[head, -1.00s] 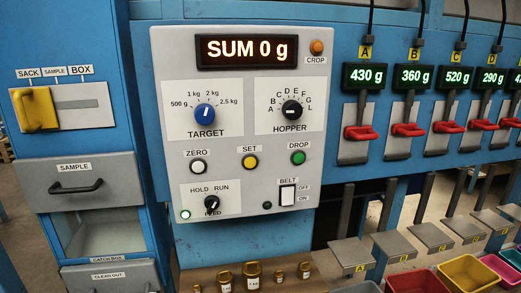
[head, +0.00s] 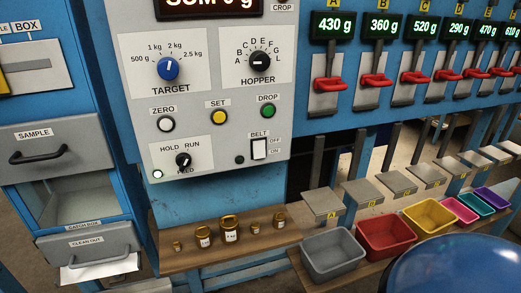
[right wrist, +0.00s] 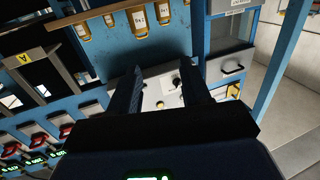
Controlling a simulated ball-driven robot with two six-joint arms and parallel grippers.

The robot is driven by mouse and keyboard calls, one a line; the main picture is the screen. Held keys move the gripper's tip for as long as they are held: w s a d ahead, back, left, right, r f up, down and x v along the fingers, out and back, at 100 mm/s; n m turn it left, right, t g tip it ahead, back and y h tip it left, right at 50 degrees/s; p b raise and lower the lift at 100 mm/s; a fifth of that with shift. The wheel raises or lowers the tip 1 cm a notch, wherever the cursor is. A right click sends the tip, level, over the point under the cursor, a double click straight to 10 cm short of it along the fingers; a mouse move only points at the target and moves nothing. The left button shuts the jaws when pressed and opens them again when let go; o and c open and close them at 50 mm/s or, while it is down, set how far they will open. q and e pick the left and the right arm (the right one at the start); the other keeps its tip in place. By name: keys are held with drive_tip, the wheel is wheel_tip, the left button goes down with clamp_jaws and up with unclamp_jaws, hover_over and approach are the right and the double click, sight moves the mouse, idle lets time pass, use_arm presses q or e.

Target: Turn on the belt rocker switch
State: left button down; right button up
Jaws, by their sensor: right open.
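The belt rocker switch (head: 259,149) is a white rocker in a dark frame on the lower right of the grey control panel (head: 205,110). It has OFF beside its top and ON beside its bottom; I cannot tell which side is pressed. A small dark lamp (head: 239,160) sits left of it. My right gripper (right wrist: 161,70) shows in the right wrist view with its two dark fingers apart and nothing between them. The panel (right wrist: 158,92) appears upside down beyond the fingers, at a distance; its switch cannot be made out there. My left gripper is not in view.
A wooden shelf (head: 180,262) with several brass weights stands below the panel. Coloured bins, among them a grey bin (head: 333,255) and a red bin (head: 385,236), line the lower right. Red levers (head: 327,84) hang at upper right. The sample drawer (head: 48,145) is at left.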

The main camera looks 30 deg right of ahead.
clamp_jaws()
idle(1.4)
